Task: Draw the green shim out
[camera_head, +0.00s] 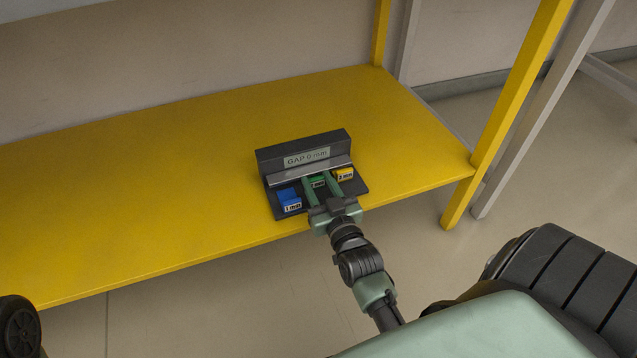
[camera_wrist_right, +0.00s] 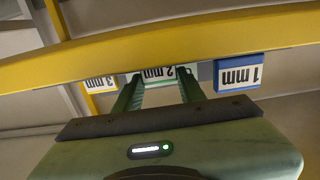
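The green shim (camera_head: 317,182), marked 2 mm, sits in the middle of a dark block holder (camera_head: 300,144) labelled GAP 0 mm. It also shows in the right wrist view (camera_wrist_right: 160,74). My right gripper (camera_head: 320,183) reaches in from the front, its two green fingers on either side of the shim. The fingers look open, with the shim between them; contact is hard to judge. A blue shim (camera_head: 289,200), marked 1 mm, is left of it in the head view. A yellow shim (camera_head: 344,174), marked 3 mm, is right of it. My left gripper is not in view.
The holder stands near the front edge of a yellow shelf (camera_head: 150,180). The shelf is bare to the left and behind. A yellow post (camera_head: 515,90) rises at the right corner. Open floor (camera_head: 210,310) lies in front.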

